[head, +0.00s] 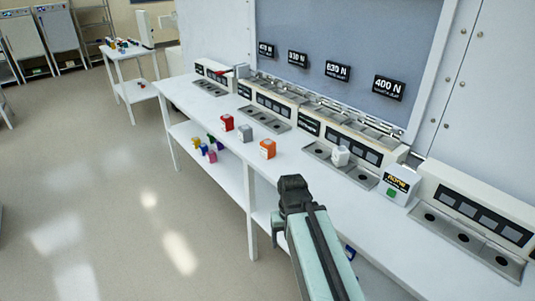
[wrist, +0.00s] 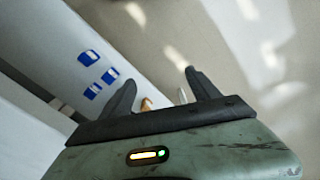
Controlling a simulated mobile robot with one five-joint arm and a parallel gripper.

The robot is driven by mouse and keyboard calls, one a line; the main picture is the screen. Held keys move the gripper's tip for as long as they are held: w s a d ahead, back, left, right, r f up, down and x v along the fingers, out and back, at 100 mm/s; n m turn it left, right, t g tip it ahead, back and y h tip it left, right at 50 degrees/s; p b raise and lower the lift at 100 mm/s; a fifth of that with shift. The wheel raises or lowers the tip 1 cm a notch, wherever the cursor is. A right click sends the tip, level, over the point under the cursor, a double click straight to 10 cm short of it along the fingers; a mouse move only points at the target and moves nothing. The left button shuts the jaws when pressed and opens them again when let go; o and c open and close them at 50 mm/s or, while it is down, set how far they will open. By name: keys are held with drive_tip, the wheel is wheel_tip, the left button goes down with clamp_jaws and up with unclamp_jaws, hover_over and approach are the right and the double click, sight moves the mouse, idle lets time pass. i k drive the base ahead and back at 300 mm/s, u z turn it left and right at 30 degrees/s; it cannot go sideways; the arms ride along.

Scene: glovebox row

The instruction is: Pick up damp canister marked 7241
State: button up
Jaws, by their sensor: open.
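Several small block-shaped canisters stand on the long white bench: a red one (head: 227,123), a grey one (head: 245,133), an orange one (head: 267,148), and a white one (head: 340,156) at a grey station tray. No marking 7241 is readable, and I cannot tell which one is damp. My gripper (head: 293,186) is at the bench's front edge, nearer to me than the orange canister and apart from it. In the wrist view my gripper (wrist: 162,88) has its fingers spread, with nothing held between them.
Blue items (wrist: 88,58) lie on the lower shelf; small coloured blocks (head: 211,154) sit there further left. Station consoles (head: 351,143) line the bench's back, with a labelled box (head: 398,184) at right. A side table (head: 127,53) stands far left. The floor (head: 120,210) is clear.

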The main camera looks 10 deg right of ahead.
sight(268, 146)
drive_tip(key=u, duration=0.5)
drive_tip(key=i, duration=1)
drive_tip(key=u, duration=1.6)
